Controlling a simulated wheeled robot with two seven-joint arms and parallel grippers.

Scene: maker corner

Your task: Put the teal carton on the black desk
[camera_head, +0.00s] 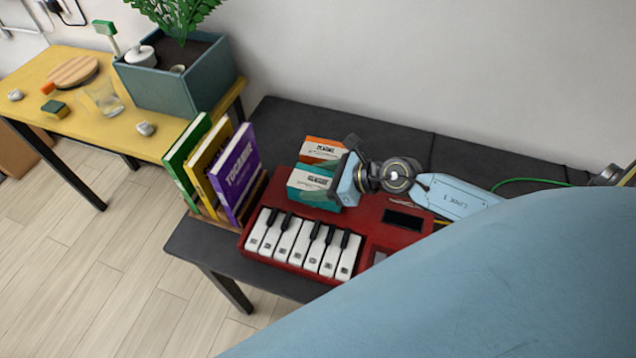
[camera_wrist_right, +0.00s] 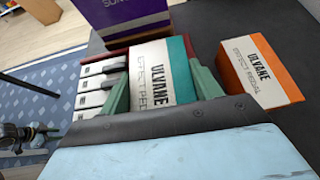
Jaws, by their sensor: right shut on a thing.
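The teal carton (camera_head: 312,187) is a small white and teal box at the back left of the red keyboard in the head view. My right gripper (camera_head: 335,188) is shut on it. In the right wrist view the teal carton (camera_wrist_right: 160,75) sits between the two green fingers of the right gripper (camera_wrist_right: 160,92). I cannot tell whether the carton touches the keyboard or is held above it. The black desk (camera_head: 275,120) lies under and behind these things. My left gripper is not in view.
An orange and white carton (camera_head: 322,150) stands just behind the teal one. A red keyboard (camera_head: 370,215) covers the desk's front. Three upright books (camera_head: 238,175) stand at the left. A yellow table (camera_head: 50,75) with a planter (camera_head: 175,85) is farther left. The desk's back left is bare.

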